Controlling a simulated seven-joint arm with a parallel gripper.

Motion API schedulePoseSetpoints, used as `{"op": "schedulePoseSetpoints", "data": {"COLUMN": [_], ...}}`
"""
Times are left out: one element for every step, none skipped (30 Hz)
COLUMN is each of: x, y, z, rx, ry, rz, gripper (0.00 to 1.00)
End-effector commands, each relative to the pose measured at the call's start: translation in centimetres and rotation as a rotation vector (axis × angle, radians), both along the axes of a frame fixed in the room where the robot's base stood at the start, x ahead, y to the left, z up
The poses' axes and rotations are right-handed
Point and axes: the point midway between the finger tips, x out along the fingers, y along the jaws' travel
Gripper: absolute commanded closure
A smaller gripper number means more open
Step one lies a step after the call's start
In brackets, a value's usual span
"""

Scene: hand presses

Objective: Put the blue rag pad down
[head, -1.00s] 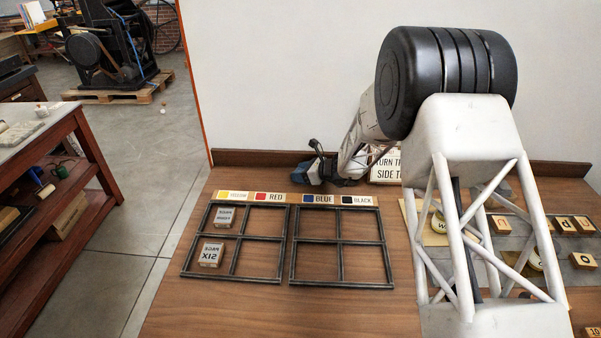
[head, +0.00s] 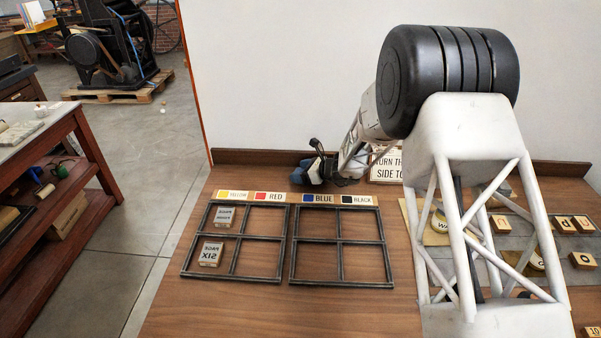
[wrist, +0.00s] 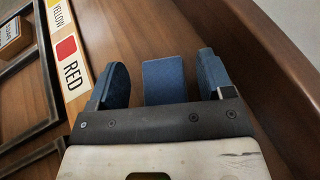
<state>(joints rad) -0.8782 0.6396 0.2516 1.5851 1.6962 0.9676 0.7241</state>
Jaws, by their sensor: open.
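The blue rag pad (wrist: 165,81) shows in the wrist view as a flat blue piece between the two fingers of my gripper (wrist: 164,84). A gap shows on each side of it, so the fingers are open and apart from it. The bench's brown wood is around it; its underside is hidden. In the head view my gripper (head: 314,172) is low over the back of the bench (head: 240,310), behind the YELLOW, RED, BLUE and BLACK label strip. There the pad cannot be told from the bluish fingers.
Two dark divided frames (head: 287,245) lie in front of the labels. The left one holds two lettered blocks (head: 210,254) in its left cells. A sign (head: 386,168) stands right of my gripper, partly behind my arm. Lettered pieces (head: 583,261) lie at right. The bench front is clear.

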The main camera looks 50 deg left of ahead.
Motion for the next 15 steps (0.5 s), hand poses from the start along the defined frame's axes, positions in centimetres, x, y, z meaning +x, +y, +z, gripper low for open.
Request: {"op": "schedulePoseSetpoints", "data": {"x": [0.2,0.3,0.4,0.5,0.6,0.7,0.9,1.0,1.3,1.4,1.6,1.8,2.0,2.1,2.4], "y": [-0.3,-0.5,-0.8,-1.0,-1.3,-1.7,-2.0,-2.3,-2.8,-3.2,-3.7,-4.2,-4.6,-5.0,-5.6], "z": [0.1,0.2,0.3,0.4,0.6,0.8,1.0,1.1,1.4,1.5,1.6,1.9,2.1,2.3,2.5], "rx": [0.0,0.0,0.0,0.0,0.0,0.001,0.001,0.001,0.001,0.001,0.0,0.0,0.0,0.0,0.0], "ry": [0.001,0.001,0.001,0.001,0.001,0.001,0.0,0.0,0.0,0.0,-0.001,-0.001,-0.001,-0.001,0.0], "rz": [-0.001,-0.001,-0.001,-0.001,-0.001,-0.001,-0.001,-0.002,-0.002,-0.002,-0.002,-0.002,-0.002,-0.002,-0.003], "gripper": [0.26,0.26,0.26,0.26,0.26,0.26,0.26,0.26,0.26,0.26,0.26,0.26,0.26,0.26,0.26]}}
